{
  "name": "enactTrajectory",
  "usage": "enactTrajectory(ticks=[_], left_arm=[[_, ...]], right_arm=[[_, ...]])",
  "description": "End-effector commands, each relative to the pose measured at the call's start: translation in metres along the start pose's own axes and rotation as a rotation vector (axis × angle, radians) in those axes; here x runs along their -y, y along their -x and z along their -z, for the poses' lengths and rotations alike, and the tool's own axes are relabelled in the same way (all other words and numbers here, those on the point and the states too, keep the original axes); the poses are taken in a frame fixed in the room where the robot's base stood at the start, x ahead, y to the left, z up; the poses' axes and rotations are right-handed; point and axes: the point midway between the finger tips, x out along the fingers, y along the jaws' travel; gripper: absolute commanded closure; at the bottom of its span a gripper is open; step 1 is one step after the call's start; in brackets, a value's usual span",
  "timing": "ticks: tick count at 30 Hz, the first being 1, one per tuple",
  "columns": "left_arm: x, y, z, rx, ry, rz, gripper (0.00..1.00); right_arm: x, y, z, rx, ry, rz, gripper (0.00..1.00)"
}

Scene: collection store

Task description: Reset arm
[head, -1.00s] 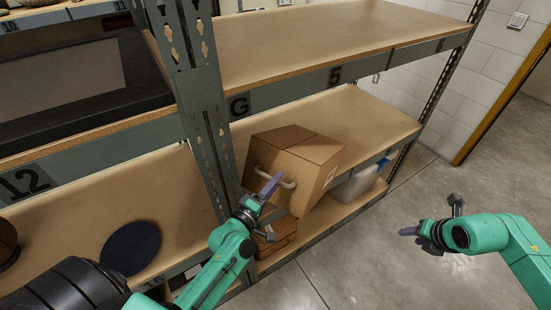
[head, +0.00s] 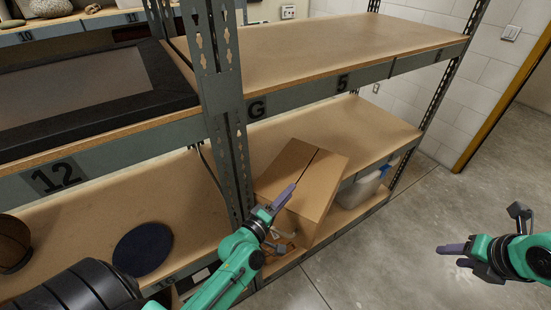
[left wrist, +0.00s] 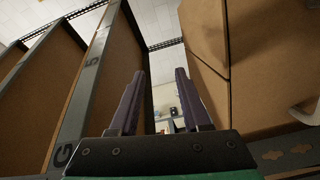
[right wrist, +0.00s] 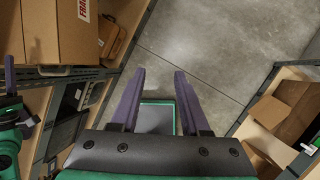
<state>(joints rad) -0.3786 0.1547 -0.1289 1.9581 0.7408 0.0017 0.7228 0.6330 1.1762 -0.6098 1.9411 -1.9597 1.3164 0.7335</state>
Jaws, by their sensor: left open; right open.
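My left gripper (head: 283,200) is open in front of a cardboard box (head: 305,185) at the middle shelf's edge. The box looks tilted; I cannot tell whether the gripper touches it. In the left wrist view, the open left gripper (left wrist: 162,100) has nothing between its fingers, and the cardboard box (left wrist: 265,70) is close on the right. My right gripper (head: 455,252) is out over the floor at the right, away from the shelves. In the right wrist view, the right gripper (right wrist: 158,100) is open and empty above the concrete floor.
A white bin (head: 358,190) stands on the low shelf, right of the box. A dark round disc (head: 143,249) and a dark framed panel (head: 90,85) lie on the left shelves. A metal upright (head: 222,110) stands close to my left arm. The floor (head: 400,230) is clear.

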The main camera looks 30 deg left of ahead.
Motion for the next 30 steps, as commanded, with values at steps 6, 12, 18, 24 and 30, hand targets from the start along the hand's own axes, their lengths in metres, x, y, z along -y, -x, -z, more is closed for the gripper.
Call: enactTrajectory(ticks=[6, 12, 18, 24, 30], left_arm=[[0.0, 0.0, 0.0, 0.0, 0.0, 0.001, 0.53], [0.0, 0.0, 0.0, 0.0, 0.0, 0.001, 0.53], [0.0, 0.001, -0.002, 0.012, -0.014, 0.008, 0.53], [0.004, 0.007, -0.026, 0.149, -0.186, 0.096, 0.53], [0.022, 0.038, -0.054, 0.406, -0.538, 0.282, 0.53]], right_arm=[[0.0, 0.008, 0.0, -0.001, 0.001, 0.001, 0.54], [0.0, 0.008, 0.0, -0.001, 0.001, 0.001, 0.54], [-0.013, 0.006, 0.003, -0.003, 0.008, -0.048, 0.54], [-0.145, 0.032, 0.026, 0.013, -0.012, -0.593, 0.54], [-0.224, 0.164, -0.031, 0.202, -0.589, -1.406, 0.54]])
